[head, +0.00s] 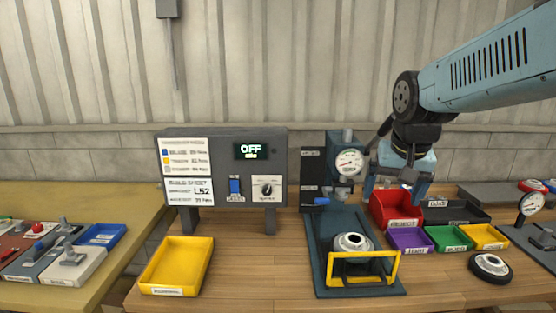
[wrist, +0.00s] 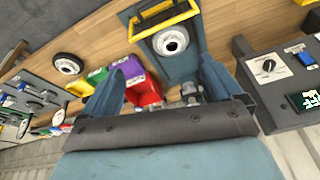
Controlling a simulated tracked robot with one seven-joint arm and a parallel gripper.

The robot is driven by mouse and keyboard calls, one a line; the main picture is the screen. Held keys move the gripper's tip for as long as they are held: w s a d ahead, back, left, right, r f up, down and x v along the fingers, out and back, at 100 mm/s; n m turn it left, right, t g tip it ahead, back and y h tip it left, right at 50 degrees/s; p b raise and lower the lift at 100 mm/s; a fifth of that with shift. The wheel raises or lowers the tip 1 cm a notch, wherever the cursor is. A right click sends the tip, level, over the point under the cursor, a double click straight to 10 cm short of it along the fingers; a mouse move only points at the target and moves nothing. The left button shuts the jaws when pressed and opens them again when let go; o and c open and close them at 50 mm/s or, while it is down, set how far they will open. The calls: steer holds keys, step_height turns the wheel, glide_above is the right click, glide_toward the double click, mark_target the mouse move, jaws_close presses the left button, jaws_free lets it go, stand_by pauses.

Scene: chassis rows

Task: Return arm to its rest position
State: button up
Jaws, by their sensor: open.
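My blue arm reaches in from the right in the head view. My gripper (head: 398,194) hangs in front of the wall, above the bench and just right of the press gauge (head: 348,162). Its two fingers are spread apart with nothing held between them. In the wrist view my gripper (wrist: 165,80) also shows open, with the red bin (wrist: 148,92) and part of the press (wrist: 180,60) beyond the fingers. The fingertips appear clear of the bins, though the exact gap is hard to judge.
The press base holds a wheel (head: 352,242) behind a yellow guard (head: 362,255). A control panel (head: 222,140) reads OFF. A yellow tray (head: 177,264) stands at left, colored bins (head: 408,240) and a loose wheel (head: 490,267) at right. Bench between tray and press is clear.

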steer(key=s+n+t, duration=0.2)
steer(key=s, duration=0.7)
steer(key=shift+s+n, duration=0.25)
steer(key=shift+n, duration=0.05)
steer(key=shift+r, duration=0.1)
stand_by(0.6)
